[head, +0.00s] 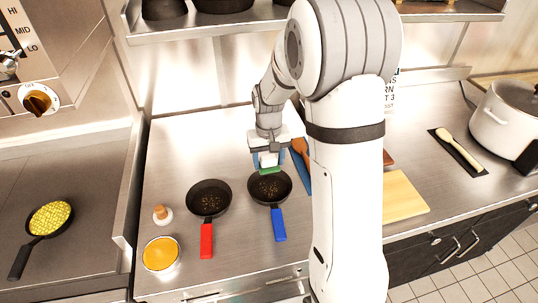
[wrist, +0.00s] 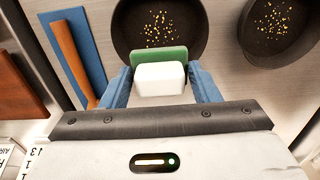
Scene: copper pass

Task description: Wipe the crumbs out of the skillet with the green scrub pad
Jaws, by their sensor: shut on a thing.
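My gripper (head: 268,160) points down at the far edge of the blue-handled skillet (head: 284,197). It is shut on the white block of the green scrub pad (head: 270,171). In the wrist view the pad (wrist: 160,55) overlaps the near rim of that dark skillet (wrist: 126,30). I cannot tell whether the pad touches the skillet. Crumbs (wrist: 158,28) lie scattered in the skillet's middle. A second, red-handled skillet (head: 195,198) stands to the left in the head view. It also holds crumbs and shows at the right of the wrist view (wrist: 285,45).
A blue mat (wrist: 70,20) with a brown wooden utensil (wrist: 72,60) lies close beside the blue-handled skillet. A cup of orange-yellow contents (head: 161,254) and a small shaker (head: 162,215) stand left. A cutting board (head: 405,197) and white pot (head: 500,125) are right.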

